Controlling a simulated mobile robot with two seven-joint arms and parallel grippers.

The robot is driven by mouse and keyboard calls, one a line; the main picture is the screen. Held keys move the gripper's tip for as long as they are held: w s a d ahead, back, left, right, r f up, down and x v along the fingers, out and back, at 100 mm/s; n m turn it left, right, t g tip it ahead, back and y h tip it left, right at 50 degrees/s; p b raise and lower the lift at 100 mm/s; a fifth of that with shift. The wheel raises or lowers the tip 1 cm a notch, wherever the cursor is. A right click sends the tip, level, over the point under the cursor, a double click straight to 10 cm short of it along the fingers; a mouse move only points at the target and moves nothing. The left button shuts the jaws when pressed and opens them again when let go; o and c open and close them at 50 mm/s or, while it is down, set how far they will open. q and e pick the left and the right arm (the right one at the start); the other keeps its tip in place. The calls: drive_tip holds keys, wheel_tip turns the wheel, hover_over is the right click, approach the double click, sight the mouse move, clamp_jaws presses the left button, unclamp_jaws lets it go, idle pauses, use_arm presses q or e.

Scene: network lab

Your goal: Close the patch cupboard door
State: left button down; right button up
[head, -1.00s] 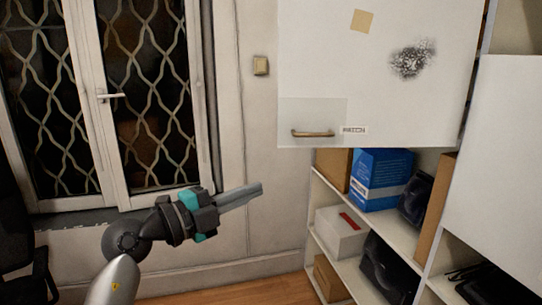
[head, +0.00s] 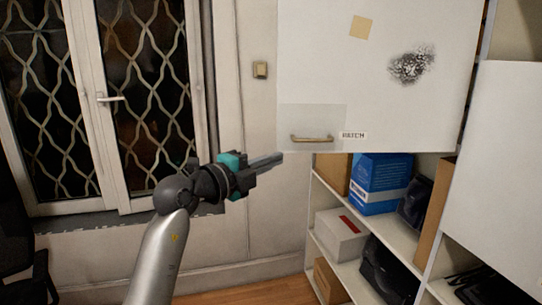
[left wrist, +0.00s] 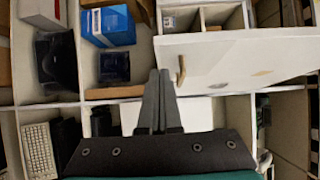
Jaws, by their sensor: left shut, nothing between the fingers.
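The patch cupboard door (head: 400,110) is a white panel with a "PATCH" label, a tan square and a dark speckled smudge. Its bar handle (head: 312,139) is near the lower left corner. In the left wrist view the door (left wrist: 245,55) stands open, with cupboard compartments (left wrist: 190,18) showing beside it and the handle (left wrist: 181,70) near its edge. My left gripper (head: 281,157) is shut and empty, its tips close to the door's lower left corner. In the left wrist view the fingers (left wrist: 158,75) are just left of the handle. I cannot tell whether they touch the door. My right gripper is not in view.
Open shelves below the door hold a blue box (head: 380,182), a white box (head: 341,234) and dark equipment. Another white panel (head: 498,170) is at the right. A barred window (head: 105,100) is at the left.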

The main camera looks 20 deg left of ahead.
use_arm(q)
drive_tip(key=shift+w+a, duration=0.3)
drive_tip(key=shift+w, duration=0.35)
drive_tip(key=shift+w+a, duration=0.3)
drive_tip(key=shift+w, duration=0.3)
